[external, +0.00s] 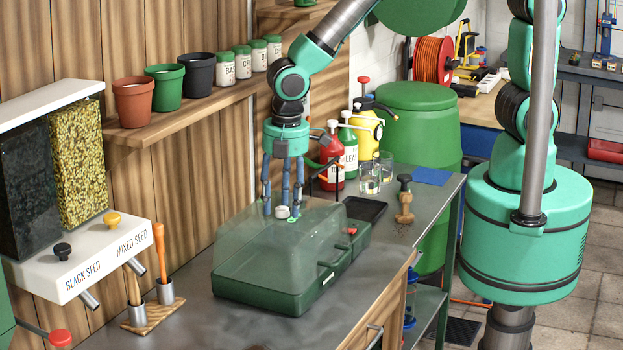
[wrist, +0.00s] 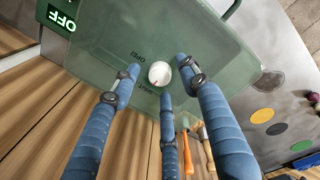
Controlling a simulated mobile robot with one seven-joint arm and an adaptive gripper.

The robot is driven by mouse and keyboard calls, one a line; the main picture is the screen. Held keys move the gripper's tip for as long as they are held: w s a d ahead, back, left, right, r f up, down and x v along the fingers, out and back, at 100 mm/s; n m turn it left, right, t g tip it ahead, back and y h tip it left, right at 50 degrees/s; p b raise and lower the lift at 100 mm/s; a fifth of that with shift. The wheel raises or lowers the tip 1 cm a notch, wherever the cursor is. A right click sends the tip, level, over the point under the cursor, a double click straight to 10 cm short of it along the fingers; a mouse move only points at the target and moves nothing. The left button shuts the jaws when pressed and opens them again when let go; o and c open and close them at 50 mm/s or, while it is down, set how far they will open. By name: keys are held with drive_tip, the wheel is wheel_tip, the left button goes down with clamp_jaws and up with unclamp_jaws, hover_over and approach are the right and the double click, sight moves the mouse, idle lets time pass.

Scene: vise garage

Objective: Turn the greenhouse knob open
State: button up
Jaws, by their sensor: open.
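The greenhouse (external: 262,285) is a dark green tray with a see-through green lid (external: 245,245) on the workbench. Its small round white knob (external: 282,212) sits on top of the lid. My gripper (external: 281,203) points down over the lid. Its three blue fingers stand spread around the knob, with visible gaps in the wrist view (wrist: 161,80). The gripper is open and holds nothing.
A seed dispenser (external: 100,255) and a wooden stand with tools (external: 150,312) are at the left. A shelf with pots (external: 165,88) runs along the wall.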

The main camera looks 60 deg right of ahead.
drive_tip(key=shift+f, duration=0.25)
clamp_jaws()
